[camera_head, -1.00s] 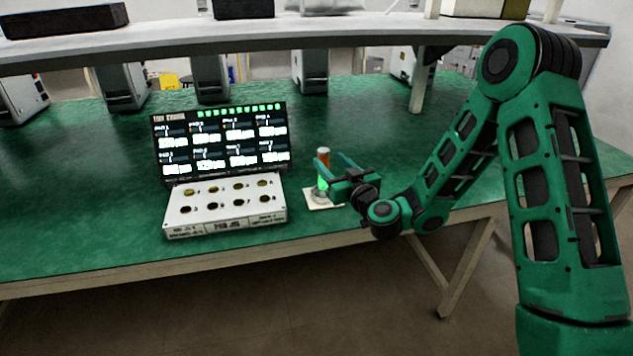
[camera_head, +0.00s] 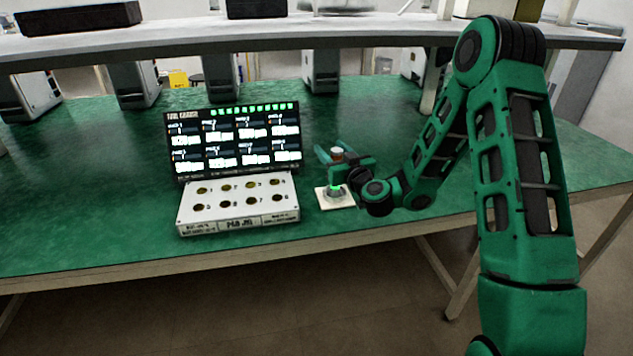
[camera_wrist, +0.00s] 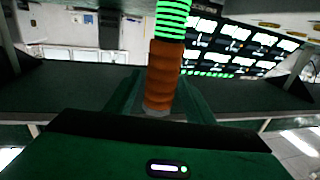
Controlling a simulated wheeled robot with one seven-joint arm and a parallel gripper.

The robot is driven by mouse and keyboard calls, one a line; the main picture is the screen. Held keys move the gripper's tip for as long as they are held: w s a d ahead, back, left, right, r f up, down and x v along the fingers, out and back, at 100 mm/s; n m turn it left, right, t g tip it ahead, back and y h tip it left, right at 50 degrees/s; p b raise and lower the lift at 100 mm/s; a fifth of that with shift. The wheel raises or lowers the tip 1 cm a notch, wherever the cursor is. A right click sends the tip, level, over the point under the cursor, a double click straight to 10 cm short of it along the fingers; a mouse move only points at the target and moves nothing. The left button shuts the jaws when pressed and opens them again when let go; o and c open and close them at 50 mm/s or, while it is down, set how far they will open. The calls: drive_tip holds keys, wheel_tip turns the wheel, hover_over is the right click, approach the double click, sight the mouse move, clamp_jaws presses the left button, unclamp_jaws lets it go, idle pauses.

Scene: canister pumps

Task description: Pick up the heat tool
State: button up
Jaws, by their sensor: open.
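The heat tool (camera_head: 338,154) stands upright on a small white square base (camera_head: 324,202) on the green table. It has an orange-brown ribbed grip and a glowing green section below. My gripper (camera_head: 322,160) is open, with its two fingers on either side of the tool.
A white jig box (camera_head: 240,204) with several round holes stands left of the tool, in front of a black display panel (camera_head: 233,140) with lit readouts. A raised shelf (camera_head: 300,38) runs across the back. The table's front edge (camera_head: 330,236) is close to the base.

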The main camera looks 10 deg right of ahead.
drive_tip(key=shift+w, duration=0.5)
clamp_jaws()
drive_tip(key=shift+a+r, duration=0.1)
drive_tip(key=shift+r, duration=0.1)
